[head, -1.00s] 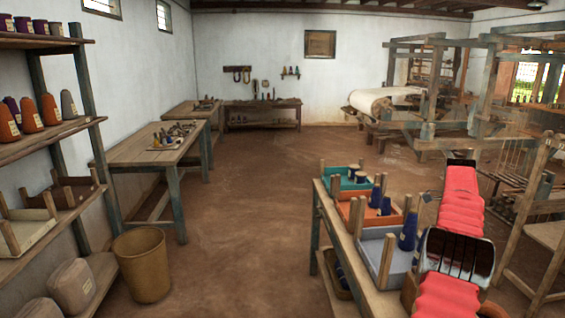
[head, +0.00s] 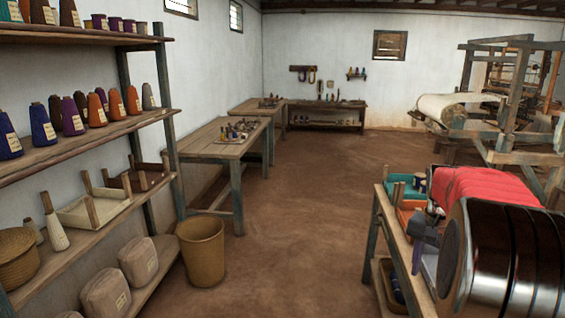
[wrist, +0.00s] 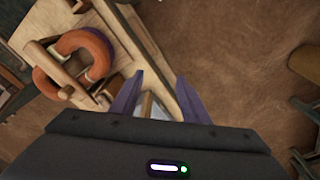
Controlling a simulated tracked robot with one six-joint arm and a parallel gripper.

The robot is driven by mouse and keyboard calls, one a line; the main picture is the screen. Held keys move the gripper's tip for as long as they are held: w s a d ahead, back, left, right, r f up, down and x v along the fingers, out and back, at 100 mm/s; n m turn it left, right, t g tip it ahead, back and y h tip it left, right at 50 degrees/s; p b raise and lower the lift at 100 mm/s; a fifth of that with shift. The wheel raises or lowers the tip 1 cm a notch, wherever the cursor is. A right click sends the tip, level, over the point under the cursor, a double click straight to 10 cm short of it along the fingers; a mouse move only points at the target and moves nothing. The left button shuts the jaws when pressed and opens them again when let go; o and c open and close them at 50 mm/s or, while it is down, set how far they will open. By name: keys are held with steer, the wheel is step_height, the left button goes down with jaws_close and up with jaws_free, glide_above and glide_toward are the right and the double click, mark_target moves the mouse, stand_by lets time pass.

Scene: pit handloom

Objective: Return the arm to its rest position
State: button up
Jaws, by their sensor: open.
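My arm, in a red sleeve with a dark, shiny banded link, fills the lower right of the head view. It covers much of the tray table there. In the wrist view my gripper (wrist: 158,95) shows two purple fingers standing apart with nothing held between them. They are above a wooden edge, with bare floor to the right. I cannot tell how far below the fingers that edge is.
An orange ring (wrist: 93,45) lies under the gripper's left. The middle floor is clear.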

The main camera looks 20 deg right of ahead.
steer(key=s+a+r+n+t, duration=0.1)
steer(key=s+a+n, duration=0.2)
steer(key=a, duration=0.9)
steer(key=s+a+r+n+t, duration=0.1)
steer(key=s+a+n, duration=0.3)
steer(key=a, duration=0.9)
steer(key=s+a+n+t+y, duration=0.1)
steer(key=s+a+n+t, duration=0.2)
steer(key=a, duration=1)
steer(key=s+n, duration=0.1)
steer(key=n, duration=0.2)
steer(key=shift+s+a+r, duration=0.15)
steer(key=shift+s+r, duration=0.1)
steer(key=shift+r, duration=0.15)
steer(key=shift+c, duration=0.5)
